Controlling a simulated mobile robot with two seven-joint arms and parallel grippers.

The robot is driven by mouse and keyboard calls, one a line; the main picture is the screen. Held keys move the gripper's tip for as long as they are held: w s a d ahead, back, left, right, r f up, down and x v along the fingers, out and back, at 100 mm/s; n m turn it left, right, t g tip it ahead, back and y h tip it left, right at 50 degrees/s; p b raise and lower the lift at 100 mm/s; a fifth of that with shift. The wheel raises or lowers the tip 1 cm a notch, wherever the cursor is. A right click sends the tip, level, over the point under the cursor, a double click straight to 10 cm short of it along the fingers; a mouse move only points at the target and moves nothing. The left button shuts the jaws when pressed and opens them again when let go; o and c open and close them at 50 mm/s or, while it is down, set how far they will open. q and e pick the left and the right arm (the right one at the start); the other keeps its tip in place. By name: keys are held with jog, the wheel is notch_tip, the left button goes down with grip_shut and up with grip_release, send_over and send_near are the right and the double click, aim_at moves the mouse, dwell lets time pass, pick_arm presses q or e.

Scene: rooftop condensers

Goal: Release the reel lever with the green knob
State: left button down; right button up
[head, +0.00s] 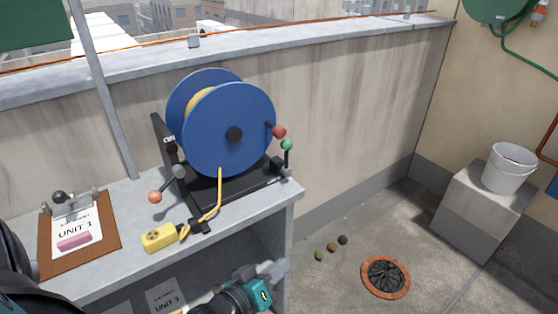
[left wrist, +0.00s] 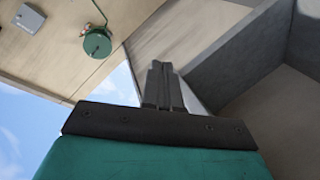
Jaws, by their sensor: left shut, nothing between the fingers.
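A blue cable reel (head: 222,120) stands in a black frame on the grey bench top. Its lever with the green knob (head: 286,144) is at the frame's right side, with its short black arm upright below the knob. A red knob (head: 279,131) sits just above and left of it, at the reel's edge. My left gripper (head: 276,270) is below the bench's right front corner, well under the green knob and apart from it. Its fingers are shut and empty; they also show in the left wrist view (left wrist: 162,85). The lever cannot be seen in the left wrist view. My right gripper is not in view.
An orange-knobbed handle (head: 155,196) sticks out at the reel's left. A yellow socket (head: 159,237) lies in front on its cable. A clipboard (head: 112,225) is at left. The bench's right edge (head: 293,192) is above my gripper. The floor holds a drain (head: 386,277).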

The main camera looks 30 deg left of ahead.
aim_at(286, 148)
pick_arm(q)
jog(key=w+a+r+n+t+y+b, duration=0.1)
jog(key=w+a+r+n+t+y, duration=0.3)
jog(key=a+r+n, duration=0.5)
jog(key=w+a+n+t, duration=0.1)
jog(key=n, duration=0.4)
jog(key=shift+w+a+r+n+t, duration=0.15)
jog(key=shift+a+n+t, duration=0.05)
jog(key=shift+n+t, duration=0.1)
jog(key=x, duration=1.4)
jog(key=shift+w+r, duration=0.25)
jog(key=shift+w, duration=0.05)
jog(key=w+d+b, duration=0.3)
jog(key=w, duration=0.4)
jog(key=shift+f+b, duration=0.25)
jog(key=shift+b, duration=0.15)
